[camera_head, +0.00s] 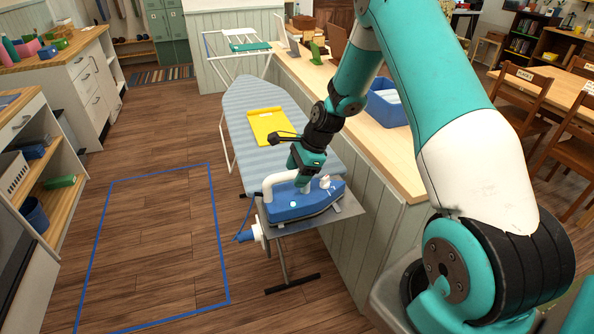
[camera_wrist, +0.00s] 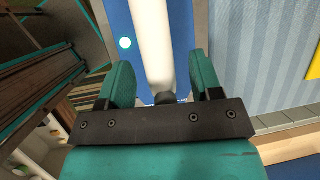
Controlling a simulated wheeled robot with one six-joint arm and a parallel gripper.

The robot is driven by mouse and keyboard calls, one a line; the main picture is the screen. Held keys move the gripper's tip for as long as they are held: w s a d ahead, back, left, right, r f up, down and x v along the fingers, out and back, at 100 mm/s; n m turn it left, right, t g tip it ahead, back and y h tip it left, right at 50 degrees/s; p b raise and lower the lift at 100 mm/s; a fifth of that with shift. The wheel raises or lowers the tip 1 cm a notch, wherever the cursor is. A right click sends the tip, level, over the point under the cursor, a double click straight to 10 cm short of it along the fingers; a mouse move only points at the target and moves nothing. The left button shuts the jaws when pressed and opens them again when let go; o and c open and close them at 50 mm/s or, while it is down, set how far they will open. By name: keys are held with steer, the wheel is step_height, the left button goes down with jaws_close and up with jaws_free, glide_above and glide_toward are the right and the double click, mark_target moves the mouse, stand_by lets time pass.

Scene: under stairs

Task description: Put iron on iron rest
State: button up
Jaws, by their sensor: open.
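The blue iron (camera_head: 305,208) with a white handle (camera_wrist: 153,45) sits on the grey metal iron rest (camera_head: 350,208) at the near end of the ironing board (camera_head: 245,100). Its nose points right, and its blue and white cord end (camera_head: 250,236) hangs past the left edge of the rest. My gripper (camera_head: 303,178) is low over the iron. In the wrist view my gripper (camera_wrist: 162,72) is open, with one green finger on each side of the handle. Gaps show between the handle and both fingers. The iron's underside is hidden.
A yellow folded cloth (camera_head: 268,125) lies on the board. A wooden-topped counter (camera_head: 400,165) with a blue bin (camera_head: 388,105) runs along the right of the board. Blue tape (camera_head: 215,235) outlines clear floor at left.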

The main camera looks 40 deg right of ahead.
steer(key=b+v, duration=0.3)
steer(key=v, duration=1.5)
steer(key=s+a+r+n+g, duration=0.15)
steer(key=s+a+n, duration=0.25)
steer(key=a+n, duration=0.4)
steer(key=s+a+r+n, duration=0.3)
steer(key=s+a+n, duration=0.15)
steer(key=a, duration=0.65)
steer(key=s+a+n, duration=0.4)
steer(key=s+n, duration=0.4)
steer(key=s+a+n+g+b, duration=0.1)
steer(key=s+a+n, duration=0.4)
steer(key=s+n, duration=0.2)
steer(key=shift+s+a+f+n, duration=0.2)
steer(key=shift+s+n, duration=0.15)
steer(key=shift+s, duration=0.2)
